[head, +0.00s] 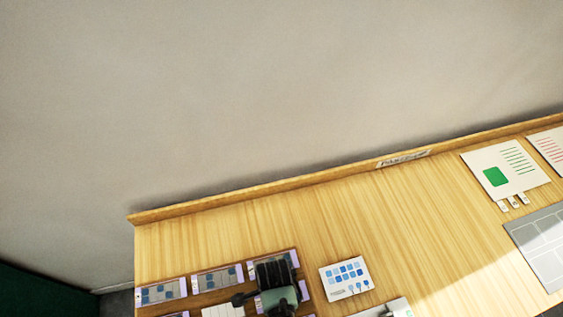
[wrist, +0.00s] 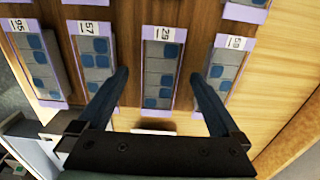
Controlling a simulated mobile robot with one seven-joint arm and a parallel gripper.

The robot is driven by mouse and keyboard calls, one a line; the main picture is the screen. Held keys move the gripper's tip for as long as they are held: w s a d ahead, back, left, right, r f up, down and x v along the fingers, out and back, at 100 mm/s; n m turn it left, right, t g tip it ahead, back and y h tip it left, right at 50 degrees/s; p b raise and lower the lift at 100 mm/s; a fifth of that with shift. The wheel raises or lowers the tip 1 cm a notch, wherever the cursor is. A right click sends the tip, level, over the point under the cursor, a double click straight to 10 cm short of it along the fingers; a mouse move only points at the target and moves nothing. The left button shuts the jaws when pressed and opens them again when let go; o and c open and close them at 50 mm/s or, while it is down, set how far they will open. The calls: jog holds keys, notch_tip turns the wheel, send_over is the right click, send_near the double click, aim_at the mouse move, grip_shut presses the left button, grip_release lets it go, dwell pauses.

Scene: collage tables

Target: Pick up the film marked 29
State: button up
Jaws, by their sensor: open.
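The film marked 29 (wrist: 161,75) is a strip of grey and blue squares in a pale lilac frame, its label at the top in the wrist view. It lies on a brown wooden board (wrist: 198,38). My gripper (wrist: 158,77) is open and empty, with one finger on each side of this film in the picture. Whether the fingertips touch the board cannot be told. In the head view my gripper (head: 275,276) covers part of the film rows, and the film numbers are too small to read there.
Film 57 (wrist: 95,60) is close on the left, film 95 (wrist: 37,65) farther left, and another film (wrist: 229,65) close on the right. In the head view a white card with blue squares (head: 347,278) lies right of the board. Bare tabletop (head: 400,220) lies beyond.

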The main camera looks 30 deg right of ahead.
jog(key=shift+f, duration=0.4)
jog(key=c, duration=1.4)
jog(key=shift+r, duration=0.15)
